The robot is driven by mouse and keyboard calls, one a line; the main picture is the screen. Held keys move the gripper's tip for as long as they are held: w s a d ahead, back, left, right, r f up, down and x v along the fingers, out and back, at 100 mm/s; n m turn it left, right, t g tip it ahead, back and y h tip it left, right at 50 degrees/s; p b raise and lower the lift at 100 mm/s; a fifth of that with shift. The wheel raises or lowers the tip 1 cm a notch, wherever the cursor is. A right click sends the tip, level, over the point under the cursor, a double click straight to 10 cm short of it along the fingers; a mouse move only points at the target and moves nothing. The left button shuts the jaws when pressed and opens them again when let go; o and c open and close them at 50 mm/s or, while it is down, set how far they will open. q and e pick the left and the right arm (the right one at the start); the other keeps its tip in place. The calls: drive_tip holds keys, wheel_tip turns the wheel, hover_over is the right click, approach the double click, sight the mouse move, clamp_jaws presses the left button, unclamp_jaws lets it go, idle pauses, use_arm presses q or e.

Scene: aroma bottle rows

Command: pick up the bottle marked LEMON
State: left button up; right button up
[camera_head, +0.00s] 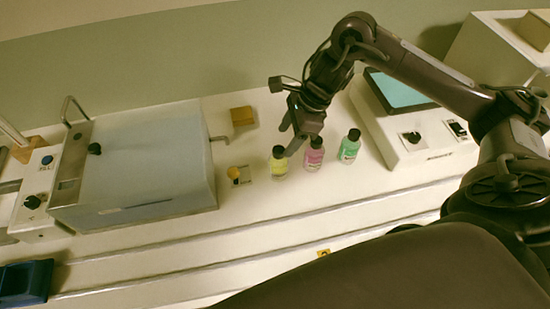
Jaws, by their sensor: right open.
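Three small bottles with black caps stand upright in a row on the white bench: a yellow bottle (279,165), a pink bottle (314,157) and a green bottle (349,149). Their labels are too small to read, so I cannot make out the word LEMON on any of them. My right gripper (287,140) is open and points down, just above and behind the yellow and pink bottles. Nothing shows between its fingers. I cannot tell whether a fingertip touches the yellow cap. My left gripper is not in view.
A large pale box-shaped device (140,165) stands left of the bottles. A white device with a teal top (403,90) stands right.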

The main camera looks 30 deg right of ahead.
sight(280, 151)
drive_tip(key=shift+s+a+f+p, duration=0.1)
drive_tip(key=shift+a+f+p, duration=0.2)
drive_tip(key=shift+f, duration=0.1)
drive_tip(key=p+x, duration=0.1)
drive_tip(key=x, duration=0.3)
drive_tip(key=shift+a+f+p, duration=0.15)
drive_tip(key=shift+p, duration=0.2)
drive_tip(key=shift+f, duration=0.15)
drive_tip(key=c, duration=1.2)
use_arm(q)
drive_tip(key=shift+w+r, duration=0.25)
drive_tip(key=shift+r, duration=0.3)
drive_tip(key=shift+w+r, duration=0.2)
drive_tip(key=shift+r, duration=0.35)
use_arm(e)
drive_tip(key=shift+s, duration=0.1)
clamp_jaws()
